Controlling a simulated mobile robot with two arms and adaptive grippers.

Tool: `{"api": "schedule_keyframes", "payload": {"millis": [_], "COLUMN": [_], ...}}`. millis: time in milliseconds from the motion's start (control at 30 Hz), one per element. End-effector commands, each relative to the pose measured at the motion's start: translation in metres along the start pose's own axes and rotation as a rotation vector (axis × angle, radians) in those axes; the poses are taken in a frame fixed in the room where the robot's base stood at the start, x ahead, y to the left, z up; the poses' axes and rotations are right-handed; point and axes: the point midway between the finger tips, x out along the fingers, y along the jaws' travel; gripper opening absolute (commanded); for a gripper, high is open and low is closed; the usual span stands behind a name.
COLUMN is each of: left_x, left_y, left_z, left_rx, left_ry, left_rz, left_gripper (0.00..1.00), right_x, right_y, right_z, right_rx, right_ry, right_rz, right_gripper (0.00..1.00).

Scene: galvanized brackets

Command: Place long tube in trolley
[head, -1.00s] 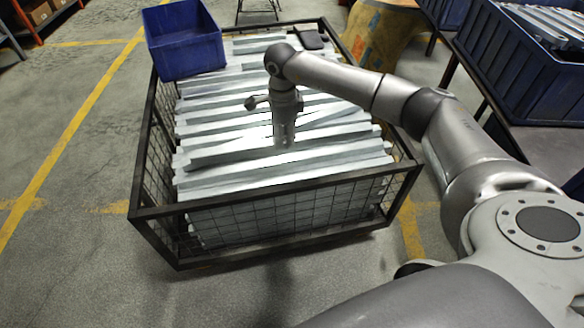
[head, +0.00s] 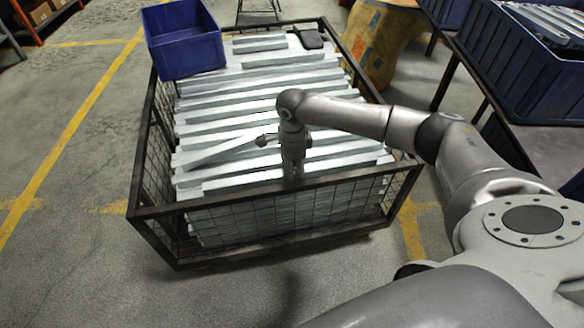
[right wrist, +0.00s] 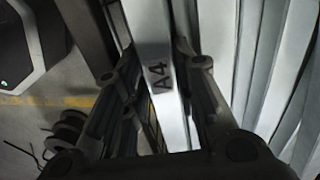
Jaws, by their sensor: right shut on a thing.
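The trolley (head: 150,212) is a dark mesh-sided cage filled with long galvanized tubes lying roughly side by side. My right gripper (head: 294,174) points down over its near part. It is shut on a long tube (head: 240,181) near the cage's front rim. In the right wrist view the tube (right wrist: 156,60), marked A4, runs between the two fingers (right wrist: 165,100). The fingers hide part of it, and I cannot tell whether it touches the tubes below. My left gripper is not in view.
A blue bin (head: 183,40) sits at the cage's back left corner. A dark flat object (head: 309,39) lies on the tubes at the back right. A larger blue crate (head: 530,70) holding metal parts stands at the right. Floor at the left is clear.

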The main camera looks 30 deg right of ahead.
Motion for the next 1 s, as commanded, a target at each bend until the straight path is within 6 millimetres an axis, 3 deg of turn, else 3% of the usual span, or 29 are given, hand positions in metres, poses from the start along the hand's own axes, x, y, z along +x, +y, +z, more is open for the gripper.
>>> {"api": "schedule_keyframes", "payload": {"millis": [100,133,200,567,633,1000], "left_x": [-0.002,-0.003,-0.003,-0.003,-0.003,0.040], "left_y": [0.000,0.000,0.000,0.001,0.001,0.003], "left_z": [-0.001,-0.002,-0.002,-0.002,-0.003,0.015], "left_rx": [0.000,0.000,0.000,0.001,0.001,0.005], "left_ry": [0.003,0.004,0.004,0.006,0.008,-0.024], "left_rz": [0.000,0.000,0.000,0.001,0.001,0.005], "left_gripper": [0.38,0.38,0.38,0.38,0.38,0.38], "right_x": [0.000,0.001,0.001,-0.001,-0.010,-0.087], "right_y": [-0.001,0.000,0.000,0.000,-0.001,-0.001], "right_z": [0.001,0.000,0.000,0.000,0.001,0.001], "right_rx": [-0.001,-0.001,-0.001,-0.001,-0.002,-0.003], "right_ry": [-0.002,0.000,0.000,0.000,-0.001,-0.002], "right_rz": [-0.002,0.000,0.000,0.000,-0.002,-0.004], "right_gripper": [0.00,0.29,0.35,0.35,0.35,0.35]}}
